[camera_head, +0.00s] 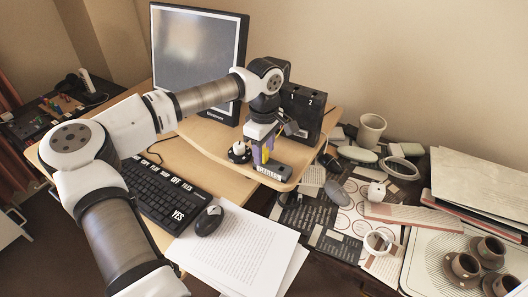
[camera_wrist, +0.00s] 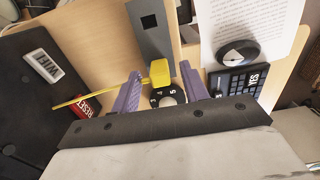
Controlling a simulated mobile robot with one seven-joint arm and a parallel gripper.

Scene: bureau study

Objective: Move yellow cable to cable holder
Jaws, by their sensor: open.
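The yellow cable has a block-shaped plug (camera_wrist: 160,72) and a thin lead running left in the wrist view. In the head view, a bit of the yellow cable (camera_head: 257,156) shows at my fingers. My gripper (camera_wrist: 163,88) is open, its purple fingers on either side of the plug, with gaps visible. My gripper (camera_head: 263,143) is low over the desk's raised wooden shelf in the head view. The grey cable holder (camera_head: 275,172), marked CABLES, lies at the shelf's front edge, just in front of the gripper. In the wrist view the holder (camera_wrist: 152,40) has a square dark opening.
A numbered dial (camera_wrist: 168,98) is close under the plug. A dark box (camera_head: 303,110) marked 1 and 2 stands behind the gripper. A red RESET label (camera_wrist: 86,107) is left in the wrist view. The monitor (camera_head: 197,55), keyboard (camera_head: 163,192) and mouse (camera_head: 207,220) are leftward.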

